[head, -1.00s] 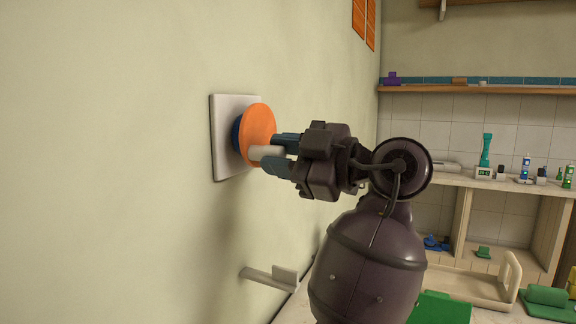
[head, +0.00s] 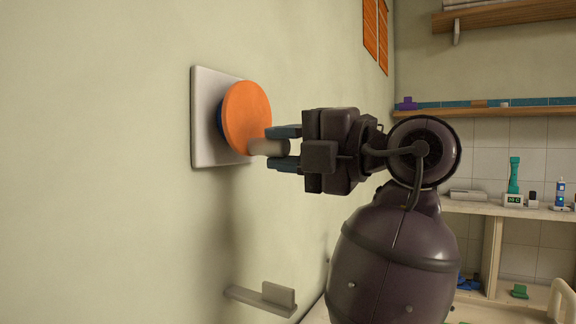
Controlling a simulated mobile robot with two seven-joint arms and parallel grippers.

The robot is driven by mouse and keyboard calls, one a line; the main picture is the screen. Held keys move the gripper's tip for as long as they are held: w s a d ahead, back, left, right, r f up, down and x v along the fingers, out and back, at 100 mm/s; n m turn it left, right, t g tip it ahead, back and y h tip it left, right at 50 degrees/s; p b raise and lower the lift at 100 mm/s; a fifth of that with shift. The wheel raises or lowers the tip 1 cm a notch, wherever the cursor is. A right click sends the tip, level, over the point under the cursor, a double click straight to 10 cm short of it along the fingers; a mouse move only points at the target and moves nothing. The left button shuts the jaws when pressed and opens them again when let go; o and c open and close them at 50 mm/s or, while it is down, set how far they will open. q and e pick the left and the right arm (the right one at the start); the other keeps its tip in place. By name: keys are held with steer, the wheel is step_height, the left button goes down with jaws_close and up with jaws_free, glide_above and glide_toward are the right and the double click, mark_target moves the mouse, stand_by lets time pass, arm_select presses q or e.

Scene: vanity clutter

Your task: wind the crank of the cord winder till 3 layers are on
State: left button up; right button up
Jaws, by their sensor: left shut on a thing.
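The cord winder is on the wall at the left in the head view. It has a pale square backplate (head: 205,120), an orange disc (head: 246,115) and a dark blue part just showing behind the disc. A light grey crank handle (head: 268,147) sticks out from the lower right of the disc. My left gripper (head: 284,148) is shut on this handle, with its blue-grey fingers above and below it. The cord and its layers are hidden behind the disc. My right gripper is not in view.
A small wall shelf (head: 260,299) sits below the winder. The wall around the winder is bare.

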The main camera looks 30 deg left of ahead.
arm_select(q)
steer(key=shift+w+f+n+b, duration=0.25)
steer(key=shift+w+n+b, duration=0.3)
steer(key=shift+n, duration=0.45)
steer(key=shift+w+a+r+n+b, duration=0.1)
steer(key=shift+w+r+n+b, duration=0.45)
steer(key=shift+n, duration=1.3)
steer(key=shift+w+d+r+n+b, duration=0.1)
steer(key=shift+w+r+n+b, duration=0.4)
steer(key=shift+n, duration=1.3)
steer(key=shift+w+a+r+n+b, duration=0.25)
steer(key=shift+n+b, duration=0.5)
steer(key=shift+n, duration=1.1)
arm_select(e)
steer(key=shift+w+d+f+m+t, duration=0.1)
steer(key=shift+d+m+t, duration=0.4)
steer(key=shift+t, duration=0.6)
arm_select(q)
steer(key=shift+d+r, duration=0.1)
steer(key=shift+d, duration=0.05)
steer(key=shift+s, duration=0.1)
steer(key=o, duration=0.9)
